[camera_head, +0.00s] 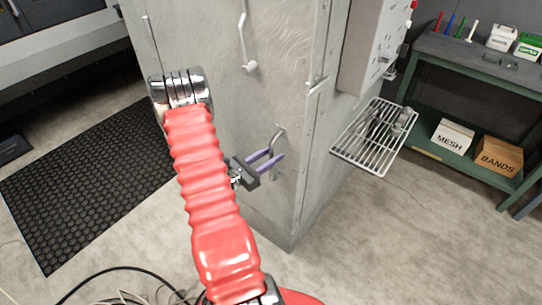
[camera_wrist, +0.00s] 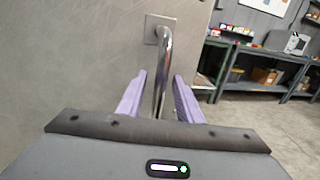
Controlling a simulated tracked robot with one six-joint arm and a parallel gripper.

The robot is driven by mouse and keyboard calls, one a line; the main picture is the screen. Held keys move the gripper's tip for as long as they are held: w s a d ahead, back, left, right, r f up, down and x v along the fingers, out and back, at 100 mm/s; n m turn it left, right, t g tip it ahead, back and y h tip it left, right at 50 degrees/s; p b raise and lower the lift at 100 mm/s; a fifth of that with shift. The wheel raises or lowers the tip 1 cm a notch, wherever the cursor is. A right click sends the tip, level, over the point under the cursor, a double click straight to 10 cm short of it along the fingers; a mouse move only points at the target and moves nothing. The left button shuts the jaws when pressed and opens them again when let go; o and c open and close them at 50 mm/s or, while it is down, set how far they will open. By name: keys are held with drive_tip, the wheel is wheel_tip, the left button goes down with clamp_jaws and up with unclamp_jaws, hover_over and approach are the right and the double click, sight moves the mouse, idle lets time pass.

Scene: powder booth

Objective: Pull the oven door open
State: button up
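The oven door (camera_head: 232,115) is a flat grey metal panel, and it looks shut. A bent steel handle (camera_head: 277,139) stands out from its lower right part. In the wrist view the handle (camera_wrist: 161,75) runs from a square plate down between the two purple fingers. My gripper (camera_head: 268,162) is at the handle, with its fingers apart on either side of it. In the wrist view my gripper (camera_wrist: 160,95) shows a gap between each finger and the bar. The handle's lower end is hidden behind the gripper body.
A longer handle (camera_head: 245,45) is higher on the panel. A wire rack (camera_head: 374,132) juts out from the oven's right side. A green workbench (camera_head: 455,105) with boxes stands at the right. A black mat (camera_head: 85,180) lies at the left, and cables (camera_head: 120,290) lie in front.

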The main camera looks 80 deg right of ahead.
drive_tip(key=shift+s+d, duration=0.1)
drive_tip(key=shift+d, duration=0.05)
clamp_jaws()
idle(0.4)
